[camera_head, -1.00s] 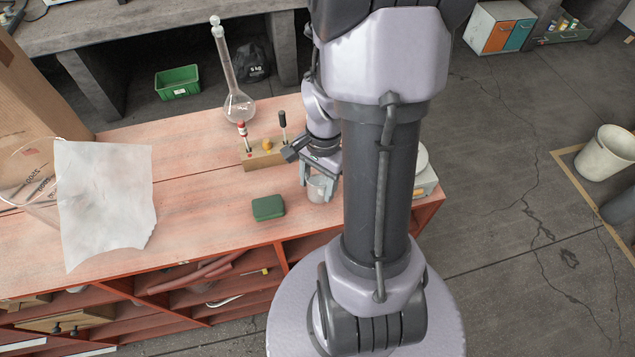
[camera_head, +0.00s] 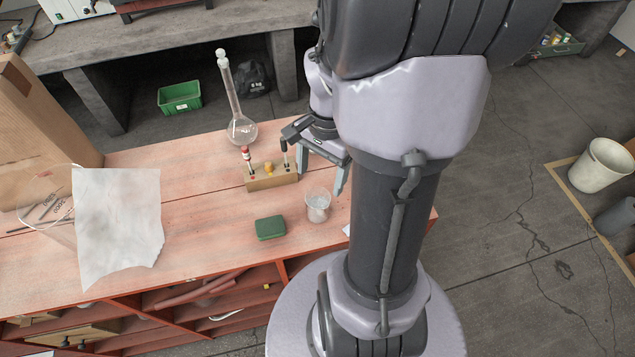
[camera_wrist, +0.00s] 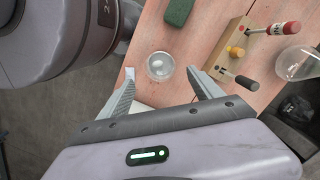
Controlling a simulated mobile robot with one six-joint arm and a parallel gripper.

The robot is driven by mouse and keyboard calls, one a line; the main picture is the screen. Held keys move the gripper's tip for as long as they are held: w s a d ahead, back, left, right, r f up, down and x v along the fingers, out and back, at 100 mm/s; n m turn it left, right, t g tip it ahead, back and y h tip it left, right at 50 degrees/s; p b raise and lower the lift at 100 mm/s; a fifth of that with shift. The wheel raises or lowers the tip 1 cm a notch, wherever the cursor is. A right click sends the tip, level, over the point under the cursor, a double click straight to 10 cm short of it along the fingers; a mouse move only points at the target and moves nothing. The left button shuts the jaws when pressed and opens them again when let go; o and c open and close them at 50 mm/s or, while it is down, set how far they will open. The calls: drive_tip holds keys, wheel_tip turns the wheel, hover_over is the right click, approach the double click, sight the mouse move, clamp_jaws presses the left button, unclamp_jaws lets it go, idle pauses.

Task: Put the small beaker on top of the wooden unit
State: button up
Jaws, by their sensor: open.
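The small beaker (camera_head: 318,206) is clear glass and stands upright on the wooden unit's red-brown top (camera_head: 195,215), near its front edge. It holds something whitish. In the wrist view the beaker (camera_wrist: 160,67) shows beyond and between my fingers, apart from both. My gripper (camera_head: 325,178) is open and empty, above and behind the beaker in the head view. In the wrist view my gripper (camera_wrist: 167,82) has its two fingers spread wide. Part of the unit's right end is hidden by my arm.
A green block (camera_head: 270,228) lies left of the beaker. A wooden holder with tools (camera_head: 272,182) and a round flask (camera_head: 241,130) stand behind. A large beaker (camera_head: 45,205) and a white sheet (camera_head: 118,225) are at left. The top between sheet and green block is clear.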

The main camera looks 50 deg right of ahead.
drive_tip(key=s+a+r+n+t, duration=0.1)
drive_tip(key=a+r+n+t, duration=0.2)
drive_tip(key=a+r+n, duration=0.6)
drive_tip(key=s+a+r+n+t, duration=0.25)
drive_tip(key=a+r, duration=0.45)
drive_tip(key=a, duration=0.6)
drive_tip(key=shift+n+t+y, duration=0.25)
drive_tip(key=shift+n+y, duration=0.05)
drive_tip(key=shift+n, duration=0.05)
drive_tip(key=f+b, duration=0.2)
drive_tip(key=w+f+b, duration=0.1)
drive_tip(key=b, duration=0.1)
drive_tip(key=f+b, duration=0.1)
drive_tip(key=f, duration=0.1)
drive_tip(key=shift+w+d+f+b, duration=0.1)
drive_tip(key=shift+w+f+b, duration=0.2)
drive_tip(key=shift+b, duration=0.1)
